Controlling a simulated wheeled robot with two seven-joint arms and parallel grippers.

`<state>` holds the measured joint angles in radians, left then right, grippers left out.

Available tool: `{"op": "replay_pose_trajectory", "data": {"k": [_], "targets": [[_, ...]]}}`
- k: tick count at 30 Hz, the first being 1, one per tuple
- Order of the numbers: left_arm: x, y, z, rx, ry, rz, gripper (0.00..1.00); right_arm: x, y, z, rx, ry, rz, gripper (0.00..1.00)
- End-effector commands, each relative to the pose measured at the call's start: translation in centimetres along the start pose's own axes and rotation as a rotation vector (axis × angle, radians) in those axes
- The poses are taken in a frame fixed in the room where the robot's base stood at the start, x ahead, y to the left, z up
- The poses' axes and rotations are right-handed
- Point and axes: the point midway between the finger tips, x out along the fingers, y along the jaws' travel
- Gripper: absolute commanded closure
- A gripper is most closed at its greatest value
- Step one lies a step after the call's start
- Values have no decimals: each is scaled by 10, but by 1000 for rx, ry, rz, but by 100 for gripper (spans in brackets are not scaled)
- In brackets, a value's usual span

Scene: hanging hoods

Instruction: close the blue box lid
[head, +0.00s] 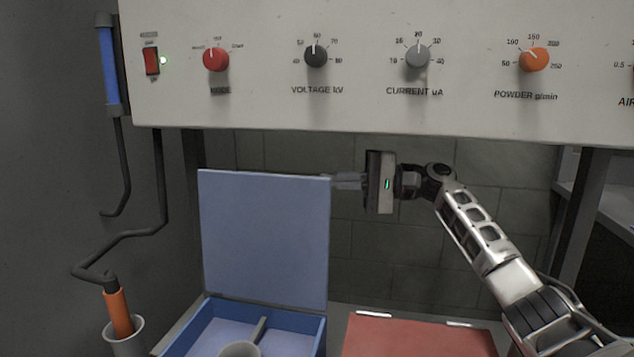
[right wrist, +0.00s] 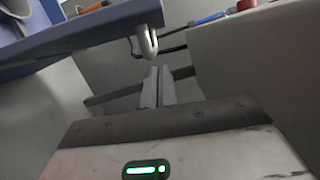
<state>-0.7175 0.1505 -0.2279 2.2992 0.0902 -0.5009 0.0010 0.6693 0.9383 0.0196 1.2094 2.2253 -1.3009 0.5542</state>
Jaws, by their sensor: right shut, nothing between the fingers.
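The blue box (head: 317,335) stands at the bottom of the head view, and its front is cut off. Its blue lid (head: 265,235) is open and stands nearly upright at the back. My right gripper (head: 335,181) is shut and empty, its fingertips at the lid's upper right edge; I cannot tell whether they touch or are just behind it. In the right wrist view the shut fingers (right wrist: 158,88) point away from the camera, with a blue panel (right wrist: 75,38) at upper left and a pale rounded piece (right wrist: 146,40) near its end. My left gripper is not in view.
A control panel (head: 380,105) with knobs hangs above the lid and my right gripper. A red surface (head: 420,338) lies right of the box. A holder (head: 124,338) with an orange-handled tool (head: 118,312) stands at left.

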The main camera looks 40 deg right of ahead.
Motion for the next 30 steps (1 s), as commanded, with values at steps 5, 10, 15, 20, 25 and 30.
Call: {"op": "replay_pose_trajectory", "data": {"k": [5,10,15,20,25,30], "targets": [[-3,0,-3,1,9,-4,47,27,1,8,-2,0,4,100],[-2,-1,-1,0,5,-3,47,32,2,27,0,0,3,100],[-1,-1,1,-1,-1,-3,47,34,0,37,0,0,1,100],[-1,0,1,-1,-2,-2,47,35,0,39,0,0,-1,100],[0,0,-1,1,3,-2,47,34,0,39,0,0,0,100],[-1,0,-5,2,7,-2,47,40,-1,42,-12,-8,3,100]]}}
